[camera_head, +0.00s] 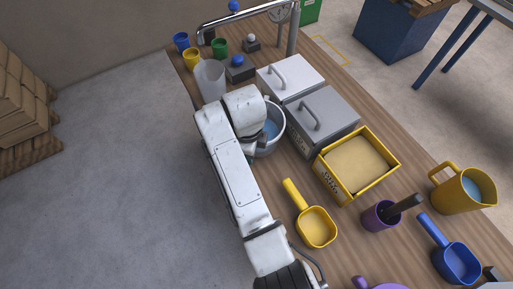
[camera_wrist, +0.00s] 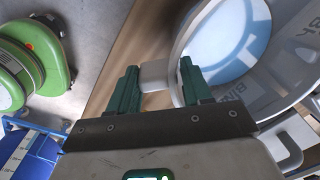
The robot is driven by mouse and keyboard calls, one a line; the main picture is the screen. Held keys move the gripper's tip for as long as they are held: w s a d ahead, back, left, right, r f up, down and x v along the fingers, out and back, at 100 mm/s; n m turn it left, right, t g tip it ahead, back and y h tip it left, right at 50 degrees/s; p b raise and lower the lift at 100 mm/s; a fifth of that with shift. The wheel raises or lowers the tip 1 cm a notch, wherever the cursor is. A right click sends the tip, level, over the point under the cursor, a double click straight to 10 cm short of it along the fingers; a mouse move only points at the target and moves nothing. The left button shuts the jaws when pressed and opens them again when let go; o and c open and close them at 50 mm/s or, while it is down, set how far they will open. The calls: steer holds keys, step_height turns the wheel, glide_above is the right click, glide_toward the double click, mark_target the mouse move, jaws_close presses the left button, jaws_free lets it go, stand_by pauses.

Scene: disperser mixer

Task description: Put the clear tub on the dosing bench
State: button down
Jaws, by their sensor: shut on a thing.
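A round pale tub (camera_wrist: 232,55) with lettering on its wall and blue inside fills the right of the wrist view; I take it for the clear tub. In the head view the tub (camera_head: 280,118) shows beside my wrist, over the wooden bench, partly hidden by my arm. My gripper (camera_wrist: 160,75) is shut on the tub's pale side tab (camera_wrist: 154,75), with one green finger on each side. The fingers are hidden behind my arm in the head view. I cannot tell whether the tub touches the bench top (camera_head: 280,180) or which bench is the dosing bench.
Close to the tub are a grey lidded box (camera_head: 322,115), a white lidded box (camera_head: 288,75), a yellow bin (camera_head: 328,185) and a tall translucent beaker (camera_head: 210,80). Scoops, a yellow jug (camera_head: 455,192) and a purple cup (camera_head: 378,218) stand at the near end.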

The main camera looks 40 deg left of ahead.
steer(key=shift+r, duration=0.1)
steer(key=shift+w, duration=0.1)
steer(key=shift+c, duration=2.3)
jaws_free()
steer(key=shift+f, duration=0.25)
step_height(320, 180, up, 12)
steer(key=s, duration=0.1)
steer(key=shift+d+r, duration=0.15)
steer(key=shift+r, duration=0.05)
